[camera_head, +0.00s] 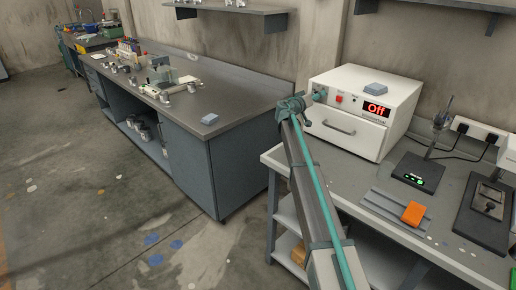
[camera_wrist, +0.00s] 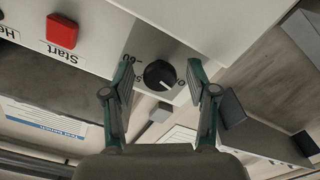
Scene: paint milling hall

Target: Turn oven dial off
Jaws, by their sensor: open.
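The oven (camera_head: 349,128) is a white box on the grey bench at the right, with a drawer-like door and a red display (camera_head: 375,109) reading "Off". Its black round dial (camera_wrist: 159,75) is on the front panel in the wrist view, with printed scale marks around it. A pale mark on the dial appears to point towards the "0" at its right. My gripper (camera_wrist: 160,68) is open, with one teal finger on each side of the dial; I cannot tell if they touch it. In the head view my gripper (camera_head: 316,96) is at the oven's upper left front and hides the dial.
A red start button (camera_wrist: 61,31) is left of the dial in the wrist view. A blue-grey block (camera_head: 375,89) lies on the oven. A scale (camera_head: 418,172) and an orange block (camera_head: 413,213) are on the bench. A long workbench (camera_head: 215,118) stands at the left.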

